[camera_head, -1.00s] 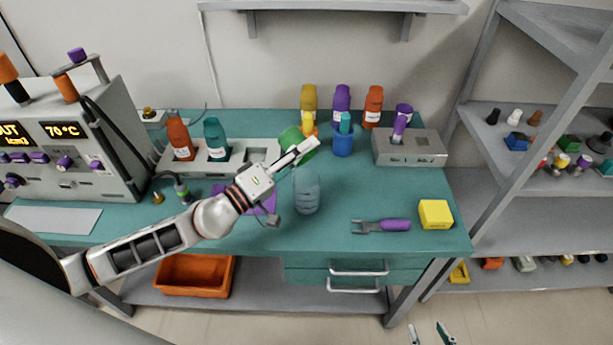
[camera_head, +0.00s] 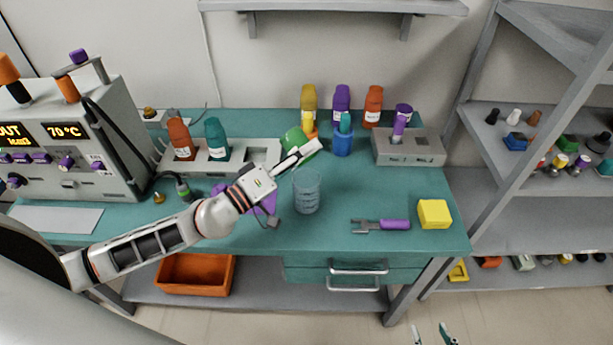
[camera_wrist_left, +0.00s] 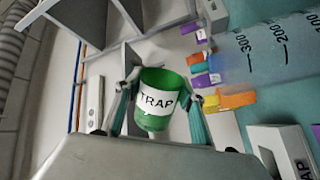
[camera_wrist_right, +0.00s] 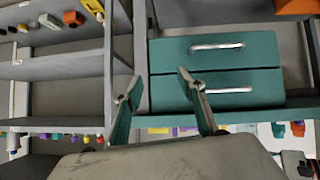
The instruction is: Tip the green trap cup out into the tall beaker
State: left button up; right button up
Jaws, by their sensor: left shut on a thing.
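The green trap cup (camera_head: 296,142) is held beside and above the tall beaker, on its far side in the head view. In the left wrist view the cup (camera_wrist_left: 157,86) shows its TRAP label, with the fingers of my left gripper (camera_wrist_left: 160,98) closed on both sides. It lies tipped well over relative to the upright beaker. I cannot see contents in it. The clear tall beaker (camera_head: 307,194) stands on the bench, and its marked wall (camera_wrist_left: 255,60) fills the upper right of the left wrist view. My right gripper (camera_wrist_right: 160,82) is open and empty, low in front of the bench.
A grey rack (camera_head: 263,150) with orange and teal bottles is left of the beaker. A blue cup (camera_head: 343,145) and several bottles stand behind. A purple-handled tool (camera_head: 392,225) and a yellow block (camera_head: 434,213) lie to the right. The bench front is clear.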

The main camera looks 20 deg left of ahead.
pick_arm(q)
jog(key=shift+d+m+p, duration=0.1)
jog(key=shift+m+p, duration=0.3)
jog(key=shift+m, duration=0.1)
pick_arm(e)
jog(key=shift+s+d+f, duration=0.25)
jog(key=shift+s, duration=0.1)
pick_arm(q)
jog(key=shift+s+d+m+g+h, duration=0.1)
jog(key=shift+m+g+h, duration=0.2)
jog(key=shift+m, duration=0.1)
pick_arm(e)
jog(key=shift+d+r, duration=0.1)
jog(key=shift+d, duration=0.05)
pick_arm(q)
jog(key=shift+d+p, duration=0.1)
jog(key=shift+p, duration=0.25)
pick_arm(e)
jog(key=shift+s+d, duration=0.1)
jog(key=shift+d, duration=0.15)
jog(key=shift+a, duration=0.15)
